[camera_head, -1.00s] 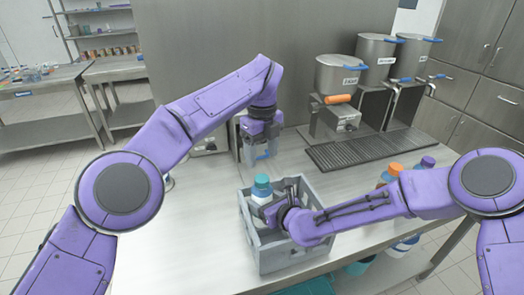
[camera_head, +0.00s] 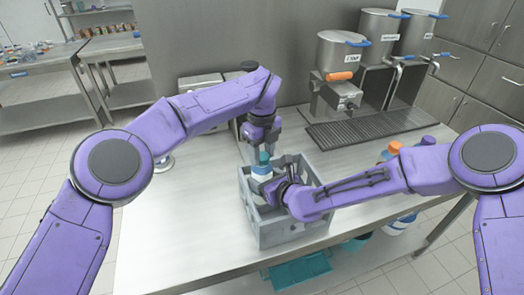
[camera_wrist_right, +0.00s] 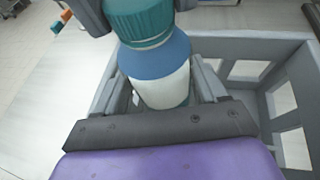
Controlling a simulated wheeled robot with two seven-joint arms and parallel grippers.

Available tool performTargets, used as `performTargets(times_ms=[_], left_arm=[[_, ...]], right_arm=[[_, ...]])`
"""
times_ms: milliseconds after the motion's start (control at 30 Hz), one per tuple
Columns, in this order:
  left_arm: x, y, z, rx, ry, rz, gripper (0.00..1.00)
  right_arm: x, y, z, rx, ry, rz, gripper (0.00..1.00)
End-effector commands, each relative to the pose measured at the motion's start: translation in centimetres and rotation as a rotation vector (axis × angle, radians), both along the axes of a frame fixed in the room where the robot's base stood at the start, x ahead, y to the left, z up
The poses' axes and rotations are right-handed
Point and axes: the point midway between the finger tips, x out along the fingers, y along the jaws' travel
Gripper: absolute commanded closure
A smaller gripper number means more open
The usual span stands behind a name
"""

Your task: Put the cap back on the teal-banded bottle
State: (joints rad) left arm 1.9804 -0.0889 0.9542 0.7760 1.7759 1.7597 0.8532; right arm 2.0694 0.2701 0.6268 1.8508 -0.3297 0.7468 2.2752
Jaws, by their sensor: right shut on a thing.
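The bottle (camera_head: 262,173) stands upright in the grey crate (camera_head: 285,235). In the right wrist view the bottle (camera_wrist_right: 158,70) has a blue shoulder, a white body and teal low down. A ribbed teal cap (camera_wrist_right: 142,22) sits on its top with no clear gap; it also shows in the head view (camera_head: 264,157). My right gripper (camera_head: 274,187) is shut on the bottle's body. My left gripper (camera_head: 264,150) points down from above, its fingers on either side of the cap. Whether they press on it I cannot tell.
Bottles with orange (camera_head: 395,147) and purple (camera_head: 428,140) caps stand to the right, partly behind my right arm. Steel pots (camera_head: 341,52), a dispenser and a drip grate (camera_head: 365,128) are at the back.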

Motion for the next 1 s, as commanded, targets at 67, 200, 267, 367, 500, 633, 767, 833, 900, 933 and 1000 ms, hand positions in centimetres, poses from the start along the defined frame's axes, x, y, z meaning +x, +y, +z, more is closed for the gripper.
performTargets(times_ms=[67,200,267,367,500,633,767,833,900,933,1000], left_arm=[[0.00,-0.01,0.02,0.000,0.000,0.000,0.90],[0.00,-0.01,0.03,0.000,0.000,0.000,0.93],[0.00,-0.01,0.03,0.000,0.000,0.000,0.94],[-0.01,-0.02,0.02,0.000,0.000,-0.032,0.94],[-0.05,-0.04,-0.04,-0.001,0.001,-0.290,0.94],[-0.05,-0.05,-0.02,-0.003,0.001,-0.608,0.94],[-0.06,-0.02,-0.04,-0.002,0.001,-0.762,0.94],[-0.06,-0.02,-0.04,-0.001,0.001,-0.759,0.94],[-0.06,-0.02,-0.03,-0.001,0.001,-0.758,0.47],[-0.06,-0.02,-0.03,-0.001,0.001,-0.758,0.38],[-0.05,-0.03,-0.03,-0.001,0.001,-0.758,0.28]], right_arm=[[0.01,-0.01,0.01,0.000,0.000,0.000,1.00],[0.02,-0.01,0.01,0.000,0.000,0.000,1.00],[0.02,-0.01,0.01,0.000,0.000,0.000,1.00],[0.02,-0.01,0.01,0.000,0.000,0.000,1.00],[0.02,-0.01,0.01,0.000,0.000,-0.001,1.00],[0.02,-0.01,0.01,0.000,0.000,-0.001,1.00],[0.03,-0.01,0.01,0.000,0.000,0.000,1.00],[0.03,-0.01,0.01,0.000,0.000,-0.001,1.00],[0.03,-0.02,0.01,0.000,0.000,-0.001,1.00],[0.03,-0.02,0.01,0.000,0.000,-0.001,1.00],[0.03,-0.02,0.01,0.000,0.000,-0.001,1.00]])
